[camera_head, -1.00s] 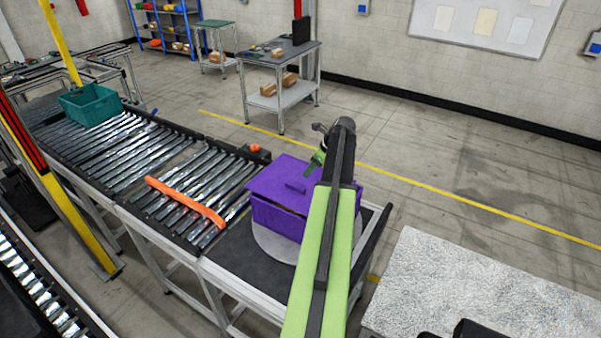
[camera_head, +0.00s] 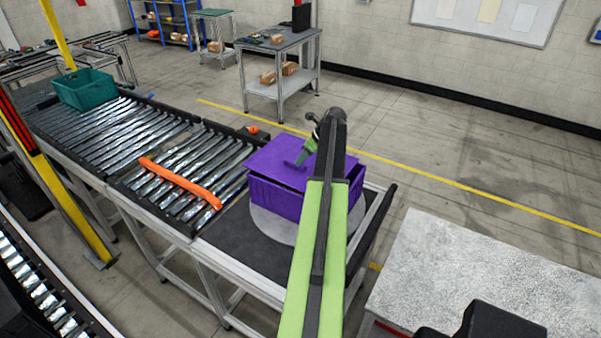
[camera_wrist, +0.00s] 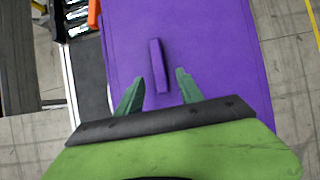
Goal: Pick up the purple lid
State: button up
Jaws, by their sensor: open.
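The purple lid (camera_head: 276,158) lies on top of a purple box (camera_head: 266,196), which stands on a round grey plate (camera_head: 262,222) at the end of the conveyor. A dark gap shows between lid and box on the front side. In the wrist view the lid (camera_wrist: 215,65) fills the middle, with its raised bar handle (camera_wrist: 158,66) near the centre. My gripper (camera_wrist: 160,82) is open, its two green fingers apart on either side of the handle's near end. In the head view my gripper (camera_head: 304,158) is at the lid's handle; my arm hides part of the lid and box.
An orange bar (camera_head: 180,182) lies across the conveyor rollers (camera_head: 150,150) left of the box. A teal crate (camera_head: 86,90) sits farther up the conveyor. A pale speckled surface (camera_head: 465,275) is at the right. Open floor lies behind the box.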

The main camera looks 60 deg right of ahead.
jog(key=b+x, duration=0.4)
jog(key=x, duration=0.1)
jog(key=shift+w, duration=0.4)
jog(key=shift+s+r, duration=0.1)
jog(key=shift+r, duration=0.15)
jog(key=shift+f, duration=0.1)
jog(key=shift+c, duration=0.2)
grip_shut()
dwell(0.6)
